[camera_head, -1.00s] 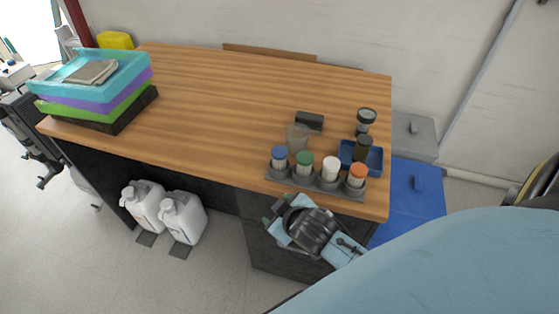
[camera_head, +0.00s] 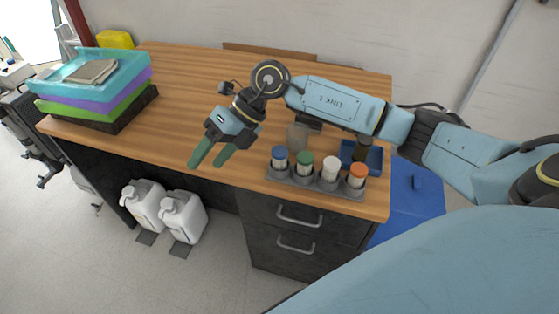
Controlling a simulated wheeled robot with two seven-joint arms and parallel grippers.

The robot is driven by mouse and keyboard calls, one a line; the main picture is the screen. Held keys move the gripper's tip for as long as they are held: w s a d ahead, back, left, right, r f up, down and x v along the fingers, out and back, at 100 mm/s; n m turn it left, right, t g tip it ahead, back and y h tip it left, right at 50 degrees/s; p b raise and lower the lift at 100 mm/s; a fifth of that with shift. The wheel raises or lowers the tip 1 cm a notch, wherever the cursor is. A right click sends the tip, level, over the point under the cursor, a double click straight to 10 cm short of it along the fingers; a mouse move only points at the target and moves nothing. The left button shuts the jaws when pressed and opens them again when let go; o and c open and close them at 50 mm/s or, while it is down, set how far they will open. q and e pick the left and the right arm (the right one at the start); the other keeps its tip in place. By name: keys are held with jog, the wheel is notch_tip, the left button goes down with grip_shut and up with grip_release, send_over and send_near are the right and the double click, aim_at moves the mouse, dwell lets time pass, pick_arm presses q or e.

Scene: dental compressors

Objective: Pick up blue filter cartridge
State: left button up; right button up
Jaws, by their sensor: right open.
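The blue filter cartridge (camera_head: 279,158) has a blue cap and stands upright at the left end of a grey rack (camera_head: 316,185) near the front right of the desk. Green, white and orange-capped cartridges stand to its right in the same rack. My right gripper (camera_head: 207,157) is open and empty, with green fingers pointing down and left. It is above the desk's front edge, to the left of the blue cartridge and apart from it. My left gripper is not in view.
A blue tray (camera_head: 375,163) with a dark jar (camera_head: 363,147) is behind the rack's right end. A translucent cup (camera_head: 297,137) stands behind the rack, partly under my right arm. Stacked colored trays (camera_head: 95,100) are at the far left.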

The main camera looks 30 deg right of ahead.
jog(key=w+d+h, duration=0.2)
jog(key=d+h, duration=0.4)
jog(key=d, duration=0.5)
jog(key=m+h, duration=0.1)
jog(key=h, duration=0.2)
send_near(280, 151)
jog(key=f, duration=0.4)
jog(key=shift+d+f, duration=0.3)
jog(key=shift+f, duration=0.1)
jog(key=shift+w+a+f+p, duration=0.15)
jog(key=shift+a+f, duration=0.1)
jog(key=shift+f, duration=1.3)
jog(key=shift+a+f+p, duration=0.15)
jog(key=shift+a+f, duration=0.1)
jog(key=shift+f, duration=1.35)
jog(key=c, duration=1.1)
